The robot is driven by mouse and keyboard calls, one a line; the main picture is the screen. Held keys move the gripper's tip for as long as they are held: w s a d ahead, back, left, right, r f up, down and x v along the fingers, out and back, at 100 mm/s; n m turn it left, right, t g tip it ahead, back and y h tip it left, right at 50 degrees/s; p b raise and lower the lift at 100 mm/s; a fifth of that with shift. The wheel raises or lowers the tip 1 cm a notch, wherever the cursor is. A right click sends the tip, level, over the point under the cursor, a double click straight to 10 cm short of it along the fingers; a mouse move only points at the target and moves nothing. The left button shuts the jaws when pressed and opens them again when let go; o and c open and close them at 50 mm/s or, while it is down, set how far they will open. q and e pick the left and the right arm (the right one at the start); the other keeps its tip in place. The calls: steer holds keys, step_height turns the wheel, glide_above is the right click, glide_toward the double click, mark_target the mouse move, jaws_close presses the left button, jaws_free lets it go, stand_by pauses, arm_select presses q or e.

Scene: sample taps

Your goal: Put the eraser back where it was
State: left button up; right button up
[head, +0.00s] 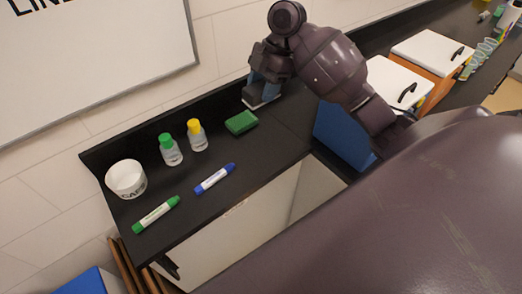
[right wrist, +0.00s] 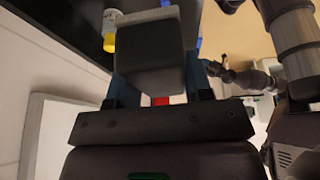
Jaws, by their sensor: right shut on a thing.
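My right gripper (head: 264,86) is over the back of the dark counter, fingers pointing down. It is shut on the eraser (head: 262,99), a small block with a pale lower edge, held low at the counter's back edge; I cannot tell whether it touches the surface. In the right wrist view the eraser (right wrist: 152,68) shows as a grey block between the two blue fingers (right wrist: 155,88). The fingers hide part of it in the head view. My left gripper does not show clearly in either view.
A green sponge (head: 241,122) lies just in front of the gripper. Bottles with green (head: 171,150) and yellow (head: 197,136) caps, a white cup (head: 126,179), green (head: 156,214) and blue (head: 215,178) markers stand or lie leftward. White-lidded bins (head: 432,50) are at right; a whiteboard (head: 90,60) hangs behind.

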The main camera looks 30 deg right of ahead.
mark_target(258, 153)
steer(key=shift+f, duration=0.4)
step_height(258, 153, down, 19)
steer(key=shift+f+p, duration=0.1)
steer(key=shift+p, duration=0.4)
steer(key=o, duration=0.9)
steer(key=shift+f, duration=0.1)
steer(key=v, duration=0.7)
steer(key=shift+r, duration=0.4)
